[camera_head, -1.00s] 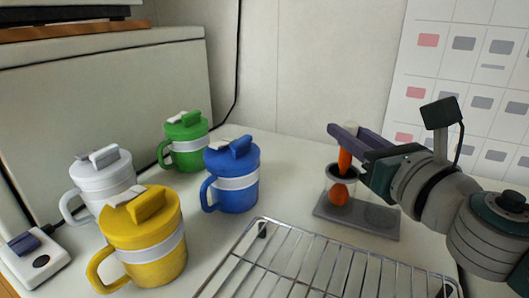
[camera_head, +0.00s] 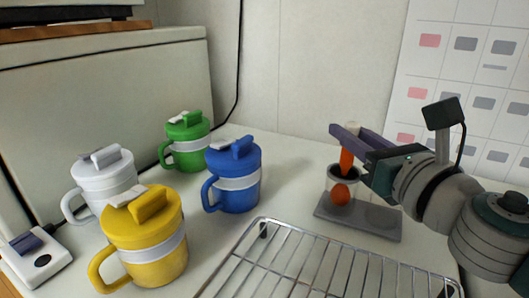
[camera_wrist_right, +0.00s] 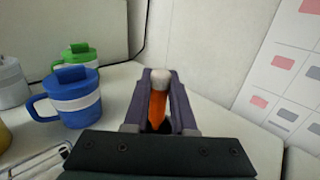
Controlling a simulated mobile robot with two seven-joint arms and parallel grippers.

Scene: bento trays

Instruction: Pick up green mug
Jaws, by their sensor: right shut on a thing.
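The green mug (camera_head: 187,141) stands upright on the counter at the back, with a green lid, a white band and its handle to the left. It also shows in the right wrist view (camera_wrist_right: 80,55), partly hidden behind the blue mug (camera_wrist_right: 75,98). My right gripper (camera_head: 345,130) is well to the right of the green mug. It is shut on an orange-handled tool with a pale end (camera_wrist_right: 158,100), held upright over a clear cup (camera_head: 341,186). The tool's lower part is in or behind the cup's dark rim. My left gripper is not in view.
The blue mug (camera_head: 233,178) stands in front and right of the green one. White (camera_head: 104,181) and yellow (camera_head: 144,240) mugs stand at the left. A wire rack (camera_head: 330,268) lies in front. The cup stands on a grey holder (camera_head: 380,221). A large pale box (camera_head: 100,95) stands behind the mugs.

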